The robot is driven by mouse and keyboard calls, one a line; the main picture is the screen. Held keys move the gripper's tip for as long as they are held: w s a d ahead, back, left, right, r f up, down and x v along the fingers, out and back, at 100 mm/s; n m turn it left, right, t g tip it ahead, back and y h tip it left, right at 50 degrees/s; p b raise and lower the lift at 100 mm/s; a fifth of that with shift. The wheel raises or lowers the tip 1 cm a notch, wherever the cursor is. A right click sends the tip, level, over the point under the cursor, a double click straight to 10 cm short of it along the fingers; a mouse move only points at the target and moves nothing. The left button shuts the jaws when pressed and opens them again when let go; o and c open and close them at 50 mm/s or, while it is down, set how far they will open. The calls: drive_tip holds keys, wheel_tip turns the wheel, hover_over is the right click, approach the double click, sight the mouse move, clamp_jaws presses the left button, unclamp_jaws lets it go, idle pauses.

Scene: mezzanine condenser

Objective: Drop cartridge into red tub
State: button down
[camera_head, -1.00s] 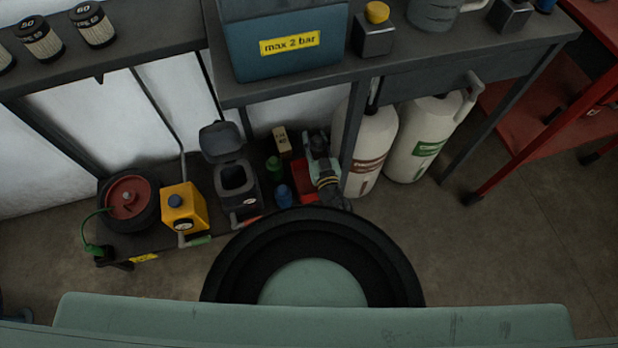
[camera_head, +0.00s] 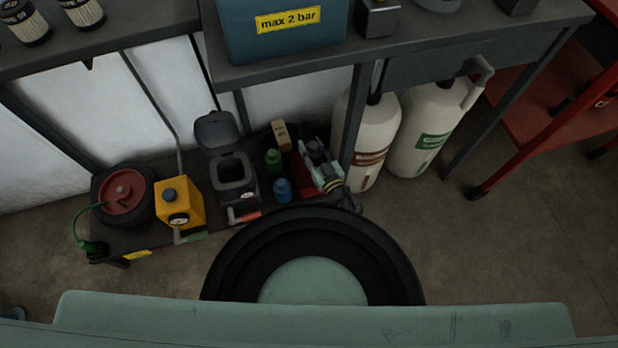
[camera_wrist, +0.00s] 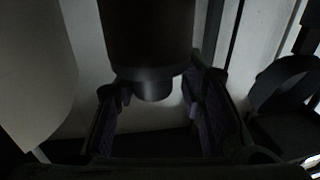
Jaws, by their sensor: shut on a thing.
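My gripper (camera_head: 316,152) is low at the under-bench shelf, over the right part of the red tub (camera_head: 299,172). My arm and gripper hide much of the tub. In the wrist view a dark cylinder, the cartridge (camera_wrist: 150,40), with a narrower end, sits between the two fingers of my gripper (camera_wrist: 152,108). The gripper is shut on it. In the head view I cannot make out the cartridge clearly. The wrist view is dark, and the tub is not clear there.
A green bottle (camera_head: 273,160), a blue-capped bottle (camera_head: 282,190) and a small tan box (camera_head: 281,135) stand left of the tub. A black open-lidded container (camera_head: 235,180) and yellow can (camera_head: 178,204) are farther left. A bench leg (camera_head: 352,125) and white cylinders (camera_head: 372,140) (camera_head: 425,130) stand right.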

drive_tip(key=shift+f, duration=0.15)
drive_tip(key=c, duration=1)
unclamp_jaws()
drive_tip(key=shift+o, duration=0.2)
drive_tip(key=shift+f, duration=0.1)
wheel_tip(320, 180, up, 10)
drive_tip(key=shift+r, duration=0.1)
